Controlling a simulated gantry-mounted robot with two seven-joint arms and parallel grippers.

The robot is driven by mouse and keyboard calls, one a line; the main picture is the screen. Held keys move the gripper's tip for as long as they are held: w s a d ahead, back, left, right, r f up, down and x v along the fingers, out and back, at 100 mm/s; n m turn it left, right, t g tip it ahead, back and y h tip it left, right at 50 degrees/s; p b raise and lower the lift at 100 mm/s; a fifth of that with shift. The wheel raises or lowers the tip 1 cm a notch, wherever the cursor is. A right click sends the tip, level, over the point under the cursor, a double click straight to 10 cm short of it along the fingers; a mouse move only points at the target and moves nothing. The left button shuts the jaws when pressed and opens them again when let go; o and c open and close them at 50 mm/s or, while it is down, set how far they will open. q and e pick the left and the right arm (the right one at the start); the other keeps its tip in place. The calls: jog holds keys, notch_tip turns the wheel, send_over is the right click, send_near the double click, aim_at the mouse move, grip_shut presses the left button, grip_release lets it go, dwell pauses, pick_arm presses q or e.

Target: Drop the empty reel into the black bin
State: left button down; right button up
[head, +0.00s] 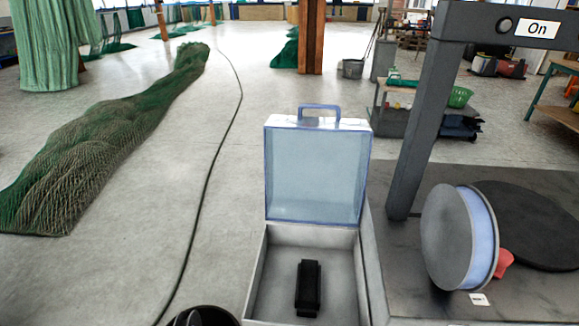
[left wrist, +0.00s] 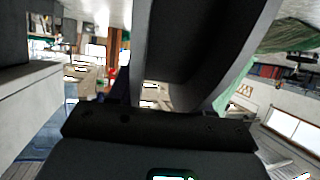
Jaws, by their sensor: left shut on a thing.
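In the left wrist view my left gripper (left wrist: 158,128) shows as a dark body across the lower part. It is shut on the empty reel (left wrist: 192,40), which fills the upper middle with a dark centre between grey rims. Its fingertips are not clearly seen. Neither the left gripper nor this reel shows in the head view. The black bin (head: 203,316) appears only as a dark round rim cut off by the bottom edge of the head view. I cannot see into it. My right gripper is in neither view.
An open case (head: 258,275) with a raised clear lid holds a black block (head: 309,288). To the right, a grey reel with blue filament (head: 460,238) stands beside a black disc (head: 535,225), under a dark frame (head: 428,120) labelled On. A cable (head: 205,175) crosses the floor.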

pick_arm(q)
jog(key=shift+f, duration=0.2)
jog(key=shift+c, duration=2)
grip_release()
jog(key=p+v, duration=0.5)
jog(key=v, duration=0.5)
jog(key=shift+s+r+p, duration=0.15)
jog(key=shift+s+p, duration=0.2)
jog(key=shift+d, duration=0.1)
